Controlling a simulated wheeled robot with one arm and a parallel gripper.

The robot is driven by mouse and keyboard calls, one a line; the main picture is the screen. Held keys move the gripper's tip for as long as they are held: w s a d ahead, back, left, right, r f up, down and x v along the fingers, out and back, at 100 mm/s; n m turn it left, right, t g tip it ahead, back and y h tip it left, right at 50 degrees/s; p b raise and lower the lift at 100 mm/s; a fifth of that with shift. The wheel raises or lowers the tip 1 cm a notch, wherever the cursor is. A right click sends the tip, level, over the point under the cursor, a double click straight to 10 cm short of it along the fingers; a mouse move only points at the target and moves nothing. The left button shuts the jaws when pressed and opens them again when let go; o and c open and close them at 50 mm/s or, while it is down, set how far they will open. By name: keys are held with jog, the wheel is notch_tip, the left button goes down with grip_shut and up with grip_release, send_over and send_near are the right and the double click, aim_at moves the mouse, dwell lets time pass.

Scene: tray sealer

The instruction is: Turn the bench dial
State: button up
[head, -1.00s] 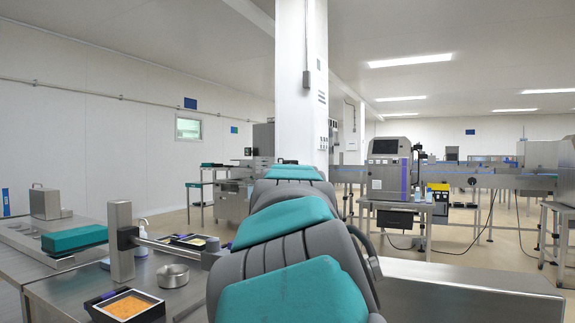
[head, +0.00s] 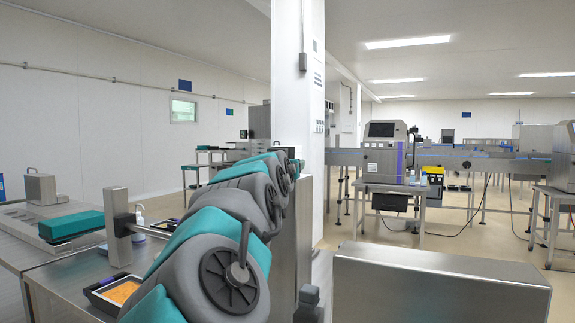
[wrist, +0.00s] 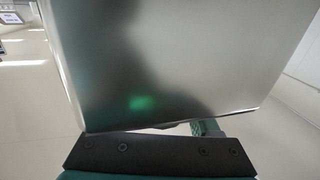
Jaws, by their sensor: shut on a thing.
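The bench dial cannot be made out in either current view. In the wrist view a dark bar with several bolts, part of my gripper (wrist: 160,155), crosses the bottom of the picture. A large brushed-steel face (wrist: 175,65) fills most of that view, very close to the bar. It carries a green glint and a dark blurred reflection. The fingertips and whatever is between them are hidden. In the head view my arm covers the middle of the near bench, and its end cannot be made out.
A plain steel housing (head: 440,285) stands at the front right. On the left bench are a steel post (head: 117,225), a teal block (head: 70,226) and a black tray of orange food (head: 105,290). A machine on a table (head: 385,150) stands farther back. Open floor lies behind the housing.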

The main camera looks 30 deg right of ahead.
jog(key=o, duration=1.4)
jog(key=shift+c, duration=0.2)
jog(key=shift+b+v, duration=0.75)
jog(key=shift+v, duration=3.2)
jog(key=shift+r, duration=0.1)
